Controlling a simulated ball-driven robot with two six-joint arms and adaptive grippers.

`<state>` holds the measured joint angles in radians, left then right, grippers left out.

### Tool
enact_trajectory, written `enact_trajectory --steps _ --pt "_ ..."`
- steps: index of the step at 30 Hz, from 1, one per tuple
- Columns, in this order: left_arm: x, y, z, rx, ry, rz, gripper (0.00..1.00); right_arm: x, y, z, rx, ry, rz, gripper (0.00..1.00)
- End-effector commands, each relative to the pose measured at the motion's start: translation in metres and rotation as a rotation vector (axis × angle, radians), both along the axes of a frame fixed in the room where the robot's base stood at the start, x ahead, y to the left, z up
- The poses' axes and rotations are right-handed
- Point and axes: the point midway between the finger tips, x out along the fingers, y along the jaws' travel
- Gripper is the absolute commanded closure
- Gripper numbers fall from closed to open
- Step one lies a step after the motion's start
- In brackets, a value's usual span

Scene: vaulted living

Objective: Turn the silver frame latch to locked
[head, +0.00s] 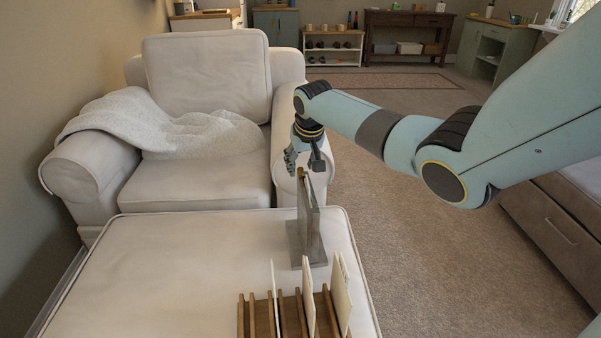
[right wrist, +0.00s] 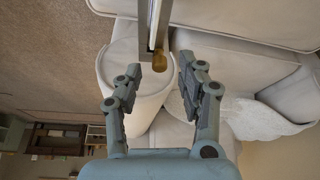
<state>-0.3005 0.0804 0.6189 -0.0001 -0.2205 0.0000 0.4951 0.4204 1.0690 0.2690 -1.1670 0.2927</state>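The silver frame (head: 309,225) stands upright on a grey base on the cream ottoman, seen nearly edge-on in the head view. In the right wrist view the frame (right wrist: 154,20) comes in from the top edge as a thin silver bar. A small yellow-brown piece (right wrist: 160,62), which looks like the latch, sits at its near end. My right gripper (head: 303,162) is above the frame's top, pointing down. In the right wrist view my right gripper (right wrist: 160,82) is open, with the yellow-brown piece just ahead between its fingertips, apart from both. My left gripper is not in view.
A wooden rack (head: 290,315) with several upright cards stands on the ottoman (head: 180,270) in front of the frame. A cream armchair (head: 205,180) with a throw blanket is just behind. Carpet (head: 430,240) lies open to the right.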

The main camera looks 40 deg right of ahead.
Motion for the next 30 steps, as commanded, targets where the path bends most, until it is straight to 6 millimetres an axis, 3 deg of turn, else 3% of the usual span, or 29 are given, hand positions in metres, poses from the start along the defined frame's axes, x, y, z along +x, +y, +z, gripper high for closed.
enact_trajectory --steps 4,13,22,30 --pt "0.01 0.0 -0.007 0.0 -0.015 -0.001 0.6 0.004 -0.002 -0.013 0.0 0.0 0.0 0.6" --pt "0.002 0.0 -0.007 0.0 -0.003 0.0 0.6 0.005 -0.003 -0.014 -0.002 0.0 0.001 0.6" --pt "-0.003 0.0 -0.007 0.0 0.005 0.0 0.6 0.005 -0.003 -0.014 -0.001 -0.001 0.001 0.98" --pt "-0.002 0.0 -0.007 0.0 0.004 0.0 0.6 0.005 -0.003 -0.013 -0.001 -0.001 -0.004 1.0"
